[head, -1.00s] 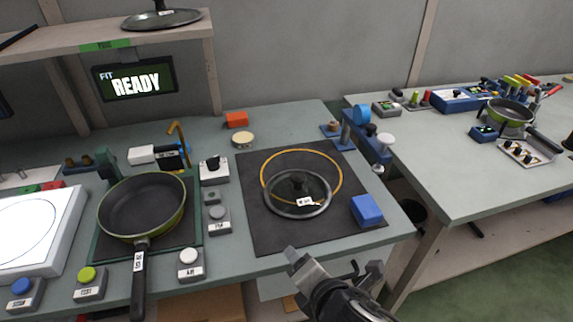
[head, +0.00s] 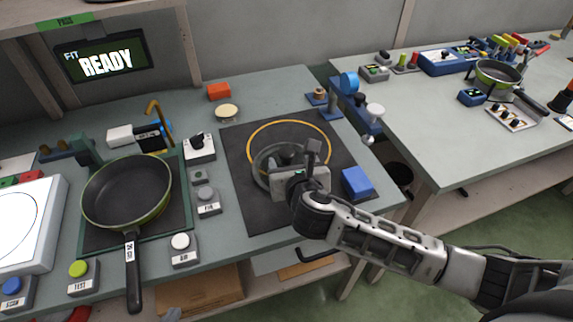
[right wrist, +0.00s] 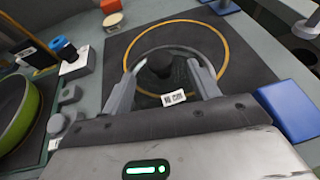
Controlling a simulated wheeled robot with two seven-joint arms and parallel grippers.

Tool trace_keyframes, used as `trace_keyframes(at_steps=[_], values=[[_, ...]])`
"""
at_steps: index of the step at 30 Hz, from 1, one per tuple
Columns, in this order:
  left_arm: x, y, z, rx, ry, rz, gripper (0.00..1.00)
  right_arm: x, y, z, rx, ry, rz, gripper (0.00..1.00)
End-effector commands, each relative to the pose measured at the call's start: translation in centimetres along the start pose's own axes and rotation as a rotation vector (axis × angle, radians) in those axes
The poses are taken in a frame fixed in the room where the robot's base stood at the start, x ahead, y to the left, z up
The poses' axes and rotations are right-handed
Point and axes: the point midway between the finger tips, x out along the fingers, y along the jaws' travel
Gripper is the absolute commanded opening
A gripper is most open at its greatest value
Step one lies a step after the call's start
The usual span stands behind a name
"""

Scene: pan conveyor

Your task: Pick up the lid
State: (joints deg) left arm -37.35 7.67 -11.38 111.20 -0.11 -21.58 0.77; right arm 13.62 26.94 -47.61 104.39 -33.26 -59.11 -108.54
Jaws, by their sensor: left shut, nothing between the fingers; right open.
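The glass lid with a steel rim (head: 259,171) and dark knob lies on the black mat (head: 240,205), overlapping the orange ring (head: 252,137). My right gripper (head: 312,155) is over the lid and hides much of it in the head view. In the right wrist view my right gripper (right wrist: 161,68) is open, with a finger on each side of the lid's dark knob (right wrist: 160,63). I cannot tell whether the fingertips touch the lid. A white label (right wrist: 174,97) shows on the lid. My left gripper is not in view.
A blue block (head: 357,182) sits on the mat's right edge, close to my right gripper. A green-rimmed pan (head: 127,190) stands to the left, beyond several button boxes. A second table (head: 450,150) stands to the right.

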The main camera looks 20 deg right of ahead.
Motion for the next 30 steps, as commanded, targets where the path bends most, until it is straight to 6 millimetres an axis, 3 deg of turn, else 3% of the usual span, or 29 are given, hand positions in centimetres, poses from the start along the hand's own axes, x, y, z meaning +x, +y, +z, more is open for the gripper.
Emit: trace_keyframes(at_steps=[5,13,22,28,30], values=[[-0.1,0.1,-0.2,0.000,0.003,0.003,0.00,1.3,0.0,0.2,0.002,-0.001,-0.001,0.60],[-0.2,0.1,-0.5,0.000,0.006,0.002,0.00,5.0,0.0,0.2,0.002,0.000,0.000,0.60],[-0.1,0.0,-0.5,0.000,0.007,0.000,0.00,5.5,0.0,0.1,0.002,0.000,0.001,0.60],[-0.1,-0.1,-0.4,0.000,0.006,-0.003,0.00,5.5,0.0,0.1,0.002,0.000,0.001,0.04],[-0.1,-0.1,-0.4,0.000,0.006,-0.003,0.00,5.5,0.0,0.2,0.002,-0.002,0.002,0.04]])
